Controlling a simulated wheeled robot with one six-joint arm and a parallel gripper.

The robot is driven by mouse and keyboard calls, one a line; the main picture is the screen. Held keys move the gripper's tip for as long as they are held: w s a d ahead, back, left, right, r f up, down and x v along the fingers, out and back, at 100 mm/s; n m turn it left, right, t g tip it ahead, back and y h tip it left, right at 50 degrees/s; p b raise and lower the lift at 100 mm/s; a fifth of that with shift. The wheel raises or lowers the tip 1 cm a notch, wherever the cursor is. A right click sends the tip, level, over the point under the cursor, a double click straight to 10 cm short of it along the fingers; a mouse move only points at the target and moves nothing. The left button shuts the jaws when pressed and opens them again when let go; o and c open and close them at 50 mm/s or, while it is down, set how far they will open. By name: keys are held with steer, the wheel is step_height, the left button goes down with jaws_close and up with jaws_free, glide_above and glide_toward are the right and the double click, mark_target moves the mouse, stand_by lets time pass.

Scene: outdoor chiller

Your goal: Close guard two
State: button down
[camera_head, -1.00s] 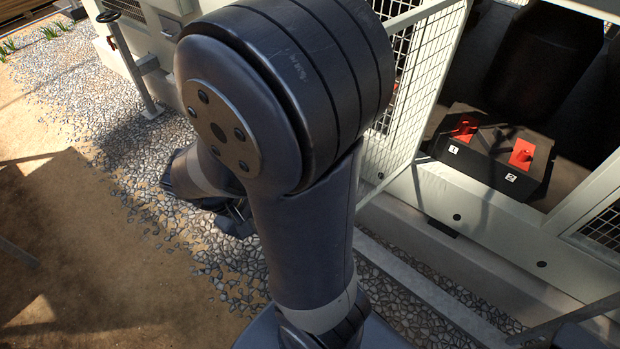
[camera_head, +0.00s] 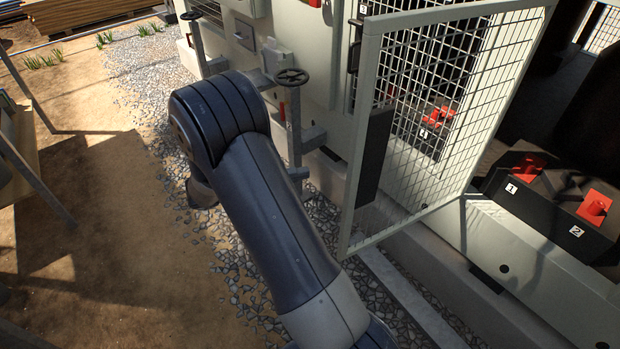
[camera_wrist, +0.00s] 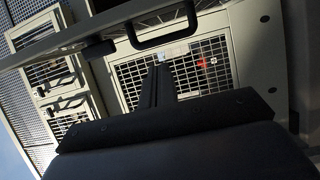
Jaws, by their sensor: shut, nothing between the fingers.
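An open mesh guard door (camera_head: 437,110) in a pale frame stands swung outward in the head view, with a dark plate on its near upright. I cannot read which guard it is. Behind it, a second mesh guard (camera_head: 385,60) looks shut, over a red part marked 4. In the wrist view, my gripper (camera_wrist: 160,68) is shut and empty, its fingers pointing towards a mesh panel (camera_wrist: 190,75) with a black handle (camera_wrist: 163,33) above. I cannot tell whether they touch. The gripper is hidden behind my arm in the head view.
The opening at right holds a dark block (camera_head: 545,205) with red parts marked 1 and 2. A post with a black handwheel (camera_head: 291,77) stands between my arm and the cabinet. Gravel (camera_head: 190,150) lines the base; sandy ground (camera_head: 100,210) at left is mostly clear.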

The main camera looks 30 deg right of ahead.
steer(key=s+d, duration=0.6)
steer(key=d, duration=0.1)
steer(key=shift+s+p, duration=0.35)
steer(key=shift+s, duration=0.05)
